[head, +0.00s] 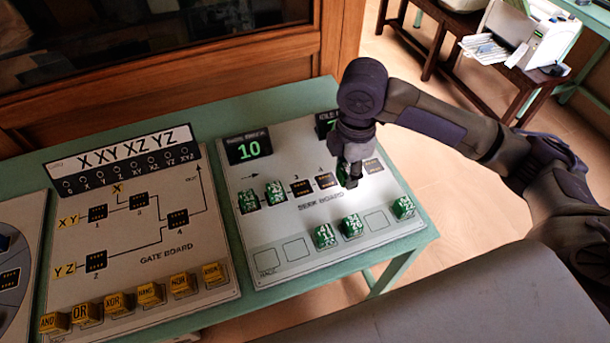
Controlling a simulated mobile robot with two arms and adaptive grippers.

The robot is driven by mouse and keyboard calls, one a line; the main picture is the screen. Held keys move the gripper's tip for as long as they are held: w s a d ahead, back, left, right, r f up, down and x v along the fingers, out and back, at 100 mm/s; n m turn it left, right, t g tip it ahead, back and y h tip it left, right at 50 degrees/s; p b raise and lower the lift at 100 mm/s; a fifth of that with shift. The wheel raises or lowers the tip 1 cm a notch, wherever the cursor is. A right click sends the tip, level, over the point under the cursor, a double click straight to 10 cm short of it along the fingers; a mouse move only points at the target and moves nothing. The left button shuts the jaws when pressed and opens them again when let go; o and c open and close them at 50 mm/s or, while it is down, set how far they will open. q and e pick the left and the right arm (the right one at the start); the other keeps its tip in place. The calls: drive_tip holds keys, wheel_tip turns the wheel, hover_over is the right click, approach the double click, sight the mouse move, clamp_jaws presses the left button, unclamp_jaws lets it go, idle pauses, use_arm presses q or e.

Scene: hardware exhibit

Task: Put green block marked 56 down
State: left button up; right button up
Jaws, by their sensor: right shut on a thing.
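My right gripper (350,180) points down over the seek board (310,210), its arm coming in from the right. It is shut on a green block (341,171), which is mostly hidden by the fingers. The number on this block cannot be read. The block is at or just above the upper row of slots, between the dark slot marked 4 (325,180) and the rightmost slot (373,166). Whether it touches the board cannot be told. My left gripper is not in view.
Two green blocks (275,193) fill the upper row's left slots. Three more green blocks stand in the lower row, one at its right end (403,207). Empty squares (265,260) lie at its left. The gate board (130,255) with several yellow blocks (150,293) is left.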

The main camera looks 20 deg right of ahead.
sight(302, 189)
drive_tip(key=w+a+f, duration=0.1)
drive_tip(key=w+a, duration=0.1)
drive_tip(key=w+a+f, duration=0.4)
drive_tip(key=shift+a+p, duration=0.35)
drive_tip(key=shift+w+a+f, duration=0.5)
drive_tip(key=shift+w+f, duration=0.1)
drive_tip(key=shift+f, duration=0.15)
wheel_tip(302, 189, down, 3)
drive_tip(key=shift+f+p, duration=0.15)
drive_tip(key=shift+p, duration=0.2)
drive_tip(key=shift+f, duration=0.15)
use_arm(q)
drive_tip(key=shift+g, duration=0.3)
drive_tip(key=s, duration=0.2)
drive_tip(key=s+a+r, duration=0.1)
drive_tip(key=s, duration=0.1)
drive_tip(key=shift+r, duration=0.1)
use_arm(e)
drive_tip(key=shift+f, duration=0.15)
drive_tip(key=o, duration=1.1)
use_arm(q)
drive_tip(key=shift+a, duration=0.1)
